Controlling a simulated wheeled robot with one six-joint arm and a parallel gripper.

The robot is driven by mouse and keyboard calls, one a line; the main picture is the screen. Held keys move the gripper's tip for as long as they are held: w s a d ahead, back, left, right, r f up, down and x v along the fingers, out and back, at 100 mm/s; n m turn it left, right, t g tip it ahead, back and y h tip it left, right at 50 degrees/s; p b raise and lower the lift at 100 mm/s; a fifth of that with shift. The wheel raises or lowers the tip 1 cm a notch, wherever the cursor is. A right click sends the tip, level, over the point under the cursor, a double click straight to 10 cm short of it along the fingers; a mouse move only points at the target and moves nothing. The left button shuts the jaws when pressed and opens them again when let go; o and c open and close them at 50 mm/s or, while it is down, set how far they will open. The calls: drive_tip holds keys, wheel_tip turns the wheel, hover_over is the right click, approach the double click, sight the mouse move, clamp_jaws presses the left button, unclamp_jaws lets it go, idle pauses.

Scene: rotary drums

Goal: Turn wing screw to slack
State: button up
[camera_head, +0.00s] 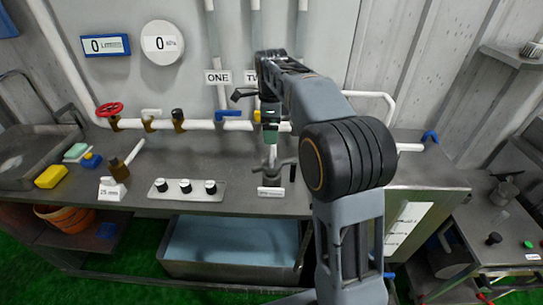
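A dark grey wing screw (287,165) stands upright on the bench in the middle of the view, with wings spreading to both sides. A small white label (270,191) stands in front of it; its text is too small to read. My gripper (270,142) points down above the wing screw, at the end of my arm, which reaches in from the lower right. A gap seems to lie between them, but I cannot tell its depth. The fingers are too small and dark to show whether they are open or shut.
A panel with several knobs (186,188) lies left of the wing screw. A white pipe with a red handwheel (110,109) and several valves runs along the wall behind. A blue tray (230,245) sits below the bench. A hammer-like tool (122,165) stands left.

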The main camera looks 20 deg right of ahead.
sight(272, 154)
wheel_tip(272, 154, down, 11)
drive_tip(key=shift+r, duration=0.1)
idle(0.3)
drive_tip(key=c, duration=0.7)
